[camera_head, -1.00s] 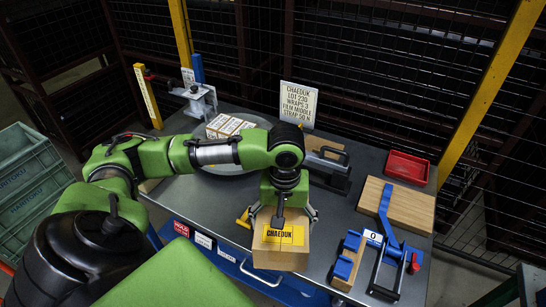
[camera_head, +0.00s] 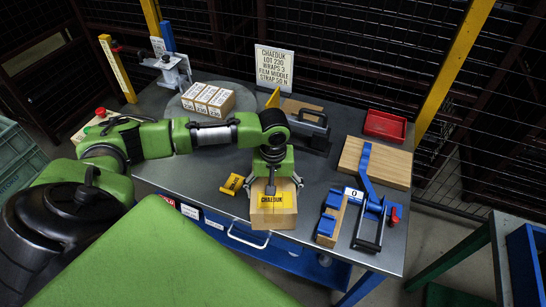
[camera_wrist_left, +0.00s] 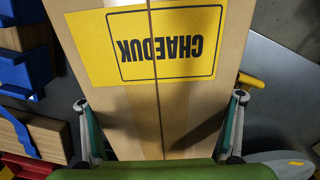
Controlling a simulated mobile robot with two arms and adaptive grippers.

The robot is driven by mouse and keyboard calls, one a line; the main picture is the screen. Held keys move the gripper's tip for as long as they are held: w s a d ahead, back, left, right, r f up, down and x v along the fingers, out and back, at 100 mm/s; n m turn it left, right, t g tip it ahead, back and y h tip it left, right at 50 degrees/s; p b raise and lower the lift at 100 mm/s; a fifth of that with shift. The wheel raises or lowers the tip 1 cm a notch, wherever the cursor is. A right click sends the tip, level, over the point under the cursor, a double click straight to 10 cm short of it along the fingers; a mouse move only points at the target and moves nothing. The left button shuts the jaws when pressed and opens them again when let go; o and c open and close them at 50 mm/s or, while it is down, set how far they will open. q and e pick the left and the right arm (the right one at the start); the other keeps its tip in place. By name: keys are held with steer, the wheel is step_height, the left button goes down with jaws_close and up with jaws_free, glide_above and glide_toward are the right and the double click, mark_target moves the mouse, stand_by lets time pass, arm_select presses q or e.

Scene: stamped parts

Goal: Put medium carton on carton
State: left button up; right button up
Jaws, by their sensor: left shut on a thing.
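A brown carton with a yellow CHAEDUK label (camera_head: 273,218) is at the front edge of the grey table. My left gripper (camera_head: 272,184) reaches it from above and behind and is shut on it. In the left wrist view the same carton (camera_wrist_left: 130,110) fills the middle, with the fingers (camera_wrist_left: 160,130) on its two sides. I cannot tell whether it touches the table. Another brown box-like surface (camera_head: 300,106) shows at the back, partly hidden by a black-handled tool; I cannot tell whether it is a carton. My right gripper is not in view.
A yellow piece (camera_head: 232,184) lies left of the carton. A blue clamp fixture (camera_head: 368,205), wooden board (camera_head: 385,163) and red tray (camera_head: 385,126) are to the right. A sign (camera_head: 273,68) stands behind.

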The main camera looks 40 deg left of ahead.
arm_select(q)
steer(key=shift+r, duration=0.1)
steer(key=o, duration=2.1)
steer(key=shift+s, duration=0.1)
